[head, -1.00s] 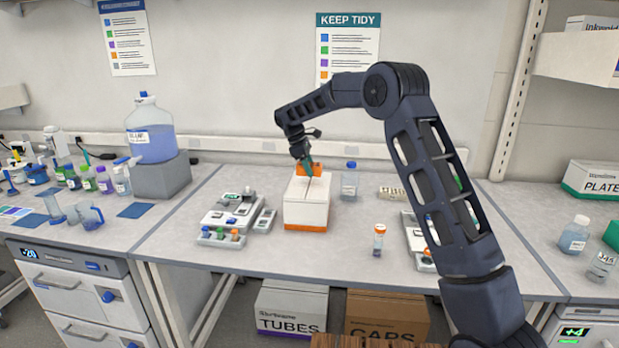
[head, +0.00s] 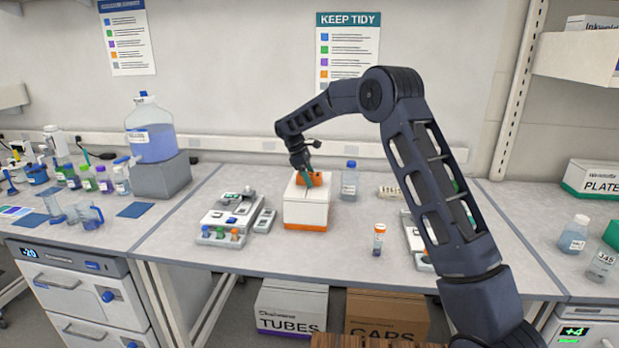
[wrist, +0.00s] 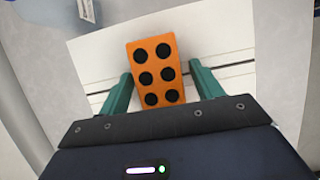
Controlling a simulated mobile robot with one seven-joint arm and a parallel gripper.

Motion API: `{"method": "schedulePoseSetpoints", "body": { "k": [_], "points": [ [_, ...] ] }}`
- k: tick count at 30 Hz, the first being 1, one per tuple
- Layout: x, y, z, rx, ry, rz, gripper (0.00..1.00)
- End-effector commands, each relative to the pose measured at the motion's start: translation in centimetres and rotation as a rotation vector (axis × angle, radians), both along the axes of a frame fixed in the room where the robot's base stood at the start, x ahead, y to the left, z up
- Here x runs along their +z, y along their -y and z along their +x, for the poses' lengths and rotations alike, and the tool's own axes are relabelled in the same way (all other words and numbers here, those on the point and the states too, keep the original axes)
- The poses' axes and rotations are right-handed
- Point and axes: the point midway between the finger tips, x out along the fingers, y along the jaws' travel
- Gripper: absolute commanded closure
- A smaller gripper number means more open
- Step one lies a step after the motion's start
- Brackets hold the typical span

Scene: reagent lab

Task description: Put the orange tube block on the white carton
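The orange tube block (head: 316,179) sits on top of the white carton (head: 305,212), which has an orange band at its base. In the wrist view the block (wrist: 153,70) shows several dark round holes and lies a little askew to the seam of the white carton top (wrist: 222,62). My gripper (wrist: 160,70) has its teal fingers on either side of the block. A gap shows between the block and the right finger; the left finger is close against or just beside it. In the head view my gripper (head: 308,180) is down at the carton top and partly covers the block.
A grey tray of small vials (head: 228,220) stands left of the carton. A blue-capped bottle (head: 349,181) stands close on its right. An orange-capped tube (head: 378,239) stands at the front right. Bare bench lies between the carton and that tube.

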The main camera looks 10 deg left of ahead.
Motion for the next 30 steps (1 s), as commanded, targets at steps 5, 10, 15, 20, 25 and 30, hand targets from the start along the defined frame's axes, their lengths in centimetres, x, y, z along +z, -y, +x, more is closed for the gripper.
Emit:
{"method": "schedulePoseSetpoints", "body": {
  "k": [5, 10, 15, 20, 25, 30],
  "points": [
    [0.3, 0.0, 0.0, 0.000, 0.000, 0.000, 0.35],
    [2.0, -0.8, 0.1, 0.001, 0.002, 0.002, 0.35],
    [5.0, -2.0, 0.1, 0.000, 0.003, 0.003, 0.35],
    [7.8, -3.2, 0.0, 0.000, 0.003, 0.002, 0.35],
    [10.0, -4.1, 0.0, 0.000, 0.001, 0.001, 0.35],
    [11.1, -4.5, 0.0, 0.000, 0.000, 0.000, 0.35]
  ]
}}
